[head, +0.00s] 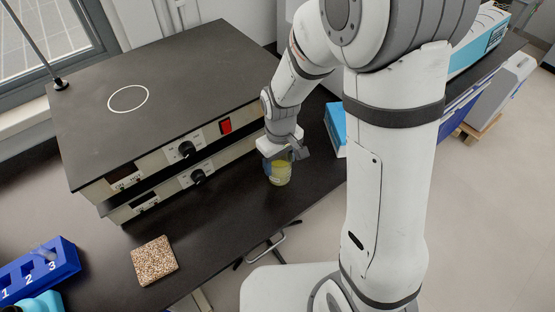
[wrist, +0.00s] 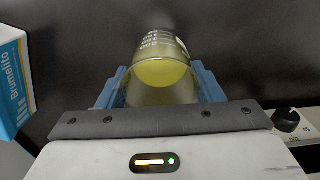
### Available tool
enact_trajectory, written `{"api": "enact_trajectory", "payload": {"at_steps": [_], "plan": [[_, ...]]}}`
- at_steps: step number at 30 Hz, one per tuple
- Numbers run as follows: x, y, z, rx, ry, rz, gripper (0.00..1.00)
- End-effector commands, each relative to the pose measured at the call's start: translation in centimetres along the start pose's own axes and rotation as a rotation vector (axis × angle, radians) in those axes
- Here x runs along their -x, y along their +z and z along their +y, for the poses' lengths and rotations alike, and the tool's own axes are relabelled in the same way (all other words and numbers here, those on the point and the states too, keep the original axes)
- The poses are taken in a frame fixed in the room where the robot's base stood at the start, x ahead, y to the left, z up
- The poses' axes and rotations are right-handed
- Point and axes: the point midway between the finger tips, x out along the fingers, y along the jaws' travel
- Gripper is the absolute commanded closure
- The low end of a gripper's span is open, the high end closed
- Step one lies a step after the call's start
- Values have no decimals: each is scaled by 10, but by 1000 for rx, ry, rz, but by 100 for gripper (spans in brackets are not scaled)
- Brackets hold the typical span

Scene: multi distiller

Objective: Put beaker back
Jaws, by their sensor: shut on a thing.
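A glass beaker (head: 280,173) with yellow-green liquid is at the black bench, to the right of the heater unit. My gripper (head: 284,155) is shut on the beaker near its upper part. In the wrist view the beaker (wrist: 163,75) sits between the blue fingers of my gripper (wrist: 160,88), with white markings on its far side. I cannot tell whether its base touches the bench. A brown speckled square pad (head: 154,260) lies bare on the bench at the front left.
Two stacked heater units (head: 170,95) with knobs and a white ring on top stand left of my gripper. A blue-and-white box (head: 337,128) is close on the right. A blue numbered rack (head: 38,268) is at the lower left. Bench between pad and beaker is clear.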

Motion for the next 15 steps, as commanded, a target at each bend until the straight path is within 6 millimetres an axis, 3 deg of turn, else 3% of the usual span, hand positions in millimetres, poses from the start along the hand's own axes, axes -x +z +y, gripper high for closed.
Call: {"api": "enact_trajectory", "payload": {"at_steps": [8, 9, 15], "plan": [[-3, 0, 0, 1, 0, 0, 68], [-4, 0, 0, 1, 0, 0, 39], [-2, 0, 0, 1, 0, 0, 23]]}}
